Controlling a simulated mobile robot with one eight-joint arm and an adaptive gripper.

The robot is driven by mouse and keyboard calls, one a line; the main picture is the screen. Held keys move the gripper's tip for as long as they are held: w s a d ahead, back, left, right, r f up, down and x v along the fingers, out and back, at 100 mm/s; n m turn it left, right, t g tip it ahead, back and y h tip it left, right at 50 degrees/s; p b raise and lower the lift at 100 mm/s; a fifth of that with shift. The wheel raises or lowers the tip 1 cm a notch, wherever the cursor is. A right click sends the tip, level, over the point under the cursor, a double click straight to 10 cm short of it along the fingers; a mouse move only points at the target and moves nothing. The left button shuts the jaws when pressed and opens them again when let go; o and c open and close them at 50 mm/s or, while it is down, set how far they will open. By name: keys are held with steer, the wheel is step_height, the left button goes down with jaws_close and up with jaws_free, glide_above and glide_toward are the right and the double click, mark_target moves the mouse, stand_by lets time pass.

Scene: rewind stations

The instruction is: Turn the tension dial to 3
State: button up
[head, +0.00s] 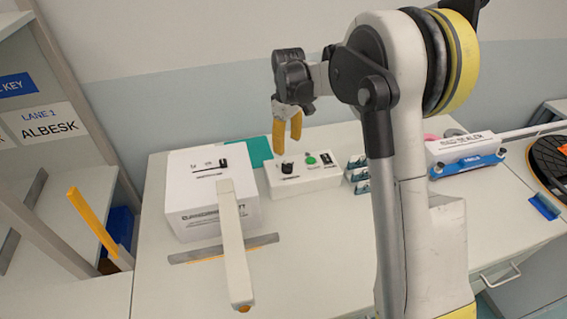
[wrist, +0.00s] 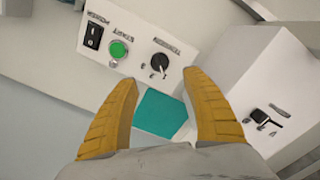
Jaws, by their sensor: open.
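The black round dial (head: 288,168) sits on the top of a white control box (head: 315,182), beside a green button (head: 311,160). In the wrist view the dial (wrist: 160,63) shows a pale pointer mark; its printed label and scale are too small to read. My gripper (head: 287,137) is open and empty above the control box, its two yellow fingers pointing down. In the wrist view the dial appears just beyond and between the fingertips (wrist: 161,79). I see no contact with it.
A black rocker switch (wrist: 93,36) is on the same box. A larger white box (head: 200,212) with a small black lever (wrist: 260,117) and a long pale arm (head: 234,250) stands at left. A bag sealer (head: 465,150) is at right.

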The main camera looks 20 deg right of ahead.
mark_target(287, 164)
step_height(287, 164, down, 11)
steer(key=b, duration=0.3)
steer(key=shift+r, duration=0.15)
steer(key=c, duration=1.2)
